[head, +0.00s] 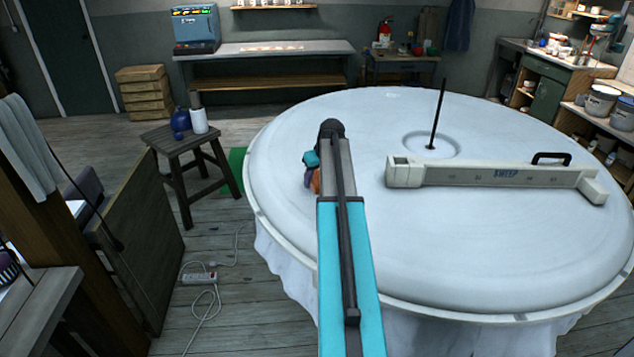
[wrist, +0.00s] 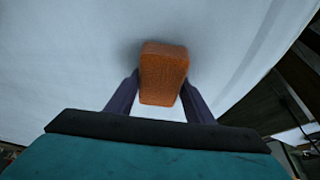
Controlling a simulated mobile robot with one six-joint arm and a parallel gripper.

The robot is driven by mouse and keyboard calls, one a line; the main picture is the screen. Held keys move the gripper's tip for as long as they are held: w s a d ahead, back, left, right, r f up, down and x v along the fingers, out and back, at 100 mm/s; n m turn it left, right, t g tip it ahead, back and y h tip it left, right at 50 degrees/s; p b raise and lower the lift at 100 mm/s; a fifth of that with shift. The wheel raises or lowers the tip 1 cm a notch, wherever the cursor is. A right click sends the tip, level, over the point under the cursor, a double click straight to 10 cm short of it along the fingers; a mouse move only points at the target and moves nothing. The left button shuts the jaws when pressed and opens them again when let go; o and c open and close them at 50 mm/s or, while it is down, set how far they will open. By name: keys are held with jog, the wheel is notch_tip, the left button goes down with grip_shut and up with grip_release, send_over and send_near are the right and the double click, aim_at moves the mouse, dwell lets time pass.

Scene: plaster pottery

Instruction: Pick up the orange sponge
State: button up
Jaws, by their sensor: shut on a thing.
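The orange sponge (wrist: 163,72) is a small block between the two dark fingers of my gripper (wrist: 160,92) in the wrist view. The fingers are shut on its sides, and its far end sticks out past them over the white surface. In the head view only a sliver of the sponge (head: 316,181) shows, and my arm hides the rest. My gripper (head: 309,178) is there at the left part of the large round white table (head: 330,245). I cannot tell whether the sponge still touches the surface.
A long pale bar marked SWEEP (head: 490,175) lies across the table's right half. A thin black rod (head: 438,115) stands upright near the table's middle. A wooden stool (head: 180,140) with a blue vase and white container stands left of the table. The table's front is clear.

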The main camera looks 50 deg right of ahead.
jog(key=shift+r, duration=0.1)
jog(key=shift+r+b, duration=0.7)
jog(key=shift+r, duration=0.65)
jog(key=s+d+b, duration=0.1)
jog(key=s, duration=0.4)
jog(key=s+d+r+b, duration=0.1)
jog(key=s+b, duration=0.1)
jog(key=s, duration=0.3)
jog(key=s+d+r+b, duration=0.1)
jog(key=s, duration=0.4)
jog(key=shift+s+r, duration=0.2)
jog(key=shift+s, duration=0.15)
